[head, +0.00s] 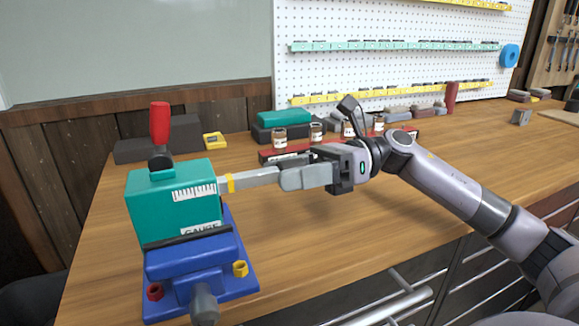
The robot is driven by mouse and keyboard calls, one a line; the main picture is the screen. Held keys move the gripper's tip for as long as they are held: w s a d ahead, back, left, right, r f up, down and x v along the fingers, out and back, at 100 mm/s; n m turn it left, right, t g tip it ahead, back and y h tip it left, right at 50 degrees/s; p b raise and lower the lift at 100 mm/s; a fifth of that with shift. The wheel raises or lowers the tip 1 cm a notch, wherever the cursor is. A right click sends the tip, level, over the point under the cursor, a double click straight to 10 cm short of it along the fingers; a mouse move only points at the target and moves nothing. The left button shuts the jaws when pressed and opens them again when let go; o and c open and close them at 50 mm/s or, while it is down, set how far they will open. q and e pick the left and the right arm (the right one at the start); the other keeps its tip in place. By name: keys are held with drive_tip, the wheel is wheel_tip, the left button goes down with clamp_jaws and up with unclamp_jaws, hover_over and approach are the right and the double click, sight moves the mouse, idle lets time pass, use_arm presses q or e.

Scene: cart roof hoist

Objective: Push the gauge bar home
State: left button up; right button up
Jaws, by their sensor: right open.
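The teal gauge block (172,202) with a white scale and a "GAUGE" label sits on a blue vise-like base (200,268) at the left of the bench. A grey gauge bar (257,176) with a yellow band sticks out of the block's right side. My right gripper (290,178) is open, in line with the bar, with its fingers at the bar's outer end. The fingers hide that end, so I cannot tell whether they touch it. My left gripper is not in view.
A red-handled lever (160,130) rises above the block. Several small jars, a red tray, a teal box (284,122) and dark blocks stand along the back. A yellow piece (214,140) lies behind the block. The wooden bench (330,240) is clear in front of my right gripper.

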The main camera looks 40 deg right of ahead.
sight(265, 182)
clamp_jaws()
drive_tip(key=shift+w+a, duration=0.1)
drive_tip(key=shift+a, duration=0.35)
drive_tip(key=shift+p+x, duration=0.3)
drive_tip(key=shift+x, duration=1.2)
drive_tip(key=shift+f, duration=0.1)
unclamp_jaws()
